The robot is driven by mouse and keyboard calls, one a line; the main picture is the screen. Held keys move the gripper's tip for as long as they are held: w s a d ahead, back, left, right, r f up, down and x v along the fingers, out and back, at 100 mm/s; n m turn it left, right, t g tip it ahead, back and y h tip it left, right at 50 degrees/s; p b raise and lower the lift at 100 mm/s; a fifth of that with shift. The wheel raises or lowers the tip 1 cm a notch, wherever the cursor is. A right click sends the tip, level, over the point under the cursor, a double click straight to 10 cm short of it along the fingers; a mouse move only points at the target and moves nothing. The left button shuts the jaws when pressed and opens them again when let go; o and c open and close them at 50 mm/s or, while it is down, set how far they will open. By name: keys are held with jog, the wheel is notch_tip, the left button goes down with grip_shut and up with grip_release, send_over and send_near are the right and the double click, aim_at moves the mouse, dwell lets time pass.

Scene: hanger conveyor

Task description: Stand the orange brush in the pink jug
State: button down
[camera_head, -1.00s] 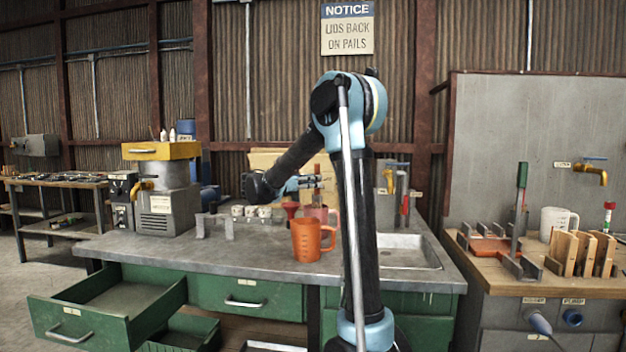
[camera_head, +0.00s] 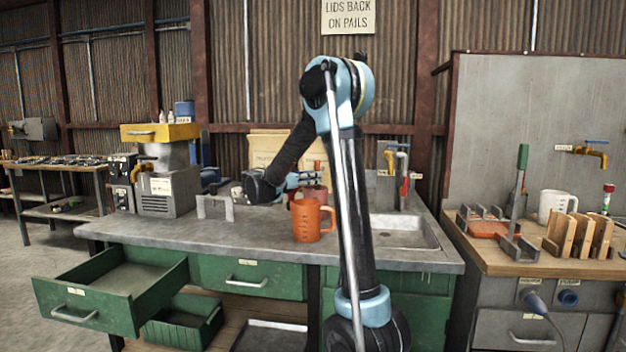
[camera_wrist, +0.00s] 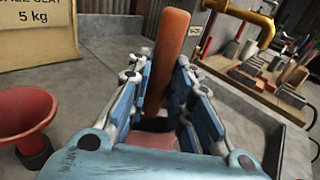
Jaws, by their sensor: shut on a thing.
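My gripper (camera_wrist: 165,78) is shut on the orange brush (camera_wrist: 170,45), whose handle stands nearly upright between the fingers in the wrist view. The brush (camera_head: 317,168) also shows as a thin upright stick in the head view. The pink jug (camera_head: 316,193) stands on the bench behind the orange jug, directly below my gripper (camera_head: 306,178). A patch of pink (camera_wrist: 150,141) shows under the fingers in the wrist view. The brush's lower end is hidden, so I cannot tell how deep it is in the jug.
An orange measuring jug (camera_head: 308,224) stands in front of the pink jug. A red funnel (camera_wrist: 25,112) is close to the gripper's left in the wrist view. A sink (camera_head: 405,235) lies to the right. A left drawer (camera_head: 85,305) hangs open.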

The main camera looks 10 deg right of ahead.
jog(key=c, duration=1.4)
grip_release()
jog(key=shift+o, duration=0.2)
jog(key=shift+a, duration=0.1)
jog(key=v, duration=1.1)
jog(key=shift+s+a, duration=0.2)
jog(key=shift+a, duration=0.15)
